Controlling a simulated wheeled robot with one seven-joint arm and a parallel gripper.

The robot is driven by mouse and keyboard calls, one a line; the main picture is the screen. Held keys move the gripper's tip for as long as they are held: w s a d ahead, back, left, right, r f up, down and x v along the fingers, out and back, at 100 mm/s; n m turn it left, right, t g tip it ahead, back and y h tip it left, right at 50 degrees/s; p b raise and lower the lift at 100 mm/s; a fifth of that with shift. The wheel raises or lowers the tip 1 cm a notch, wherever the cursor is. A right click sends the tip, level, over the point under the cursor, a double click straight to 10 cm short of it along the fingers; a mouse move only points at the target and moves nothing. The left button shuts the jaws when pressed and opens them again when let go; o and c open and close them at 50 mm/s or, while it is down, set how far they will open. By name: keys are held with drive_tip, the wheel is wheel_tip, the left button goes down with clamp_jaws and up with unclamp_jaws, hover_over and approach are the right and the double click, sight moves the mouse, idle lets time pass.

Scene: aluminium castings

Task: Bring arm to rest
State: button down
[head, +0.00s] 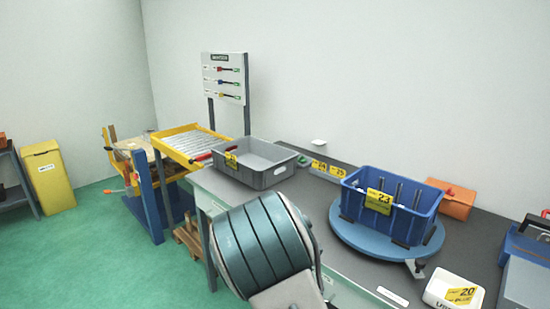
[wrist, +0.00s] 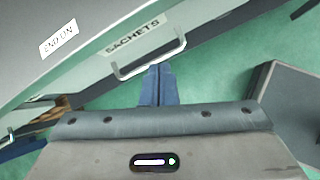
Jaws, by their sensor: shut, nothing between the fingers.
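My gripper (wrist: 159,72) shows in the wrist view with its two blue fingers together and nothing between them. Its tips are beside a pale handle (wrist: 124,74) on a light front labelled SACHETS (wrist: 131,37); I cannot tell whether they touch. In the head view my banded arm fills the lower middle, in front of the grey table (head: 327,188). The gripper's fingers are not visible there.
On the table stand a grey crate (head: 243,178), a blue crate (head: 413,225) on a blue turntable (head: 350,237), an orange box (head: 455,201) and a white bin (head: 440,292). A roller rack (head: 205,161) and yellow bin (head: 56,196) are left. Green floor (head: 90,270) is clear.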

drive_tip(key=s+d+r+m+y, duration=0.1)
drive_tip(key=s+r+m+y, duration=0.1)
drive_tip(key=s+r+m, duration=0.3)
drive_tip(key=s+d+r+m+g+y, duration=0.1)
drive_tip(key=s+d+r+m+y, duration=0.1)
drive_tip(key=s+r+m, duration=0.4)
drive_tip(key=s+d+r+m+g+y, duration=0.1)
drive_tip(key=s+d+r+m, duration=0.1)
drive_tip(key=s+r+m, duration=0.4)
drive_tip(key=s+m, duration=0.5)
drive_tip(key=s, duration=0.5)
drive_tip(key=shift+s+d+y, duration=0.15)
drive_tip(key=shift+s+y, duration=0.1)
drive_tip(key=shift+y, duration=0.15)
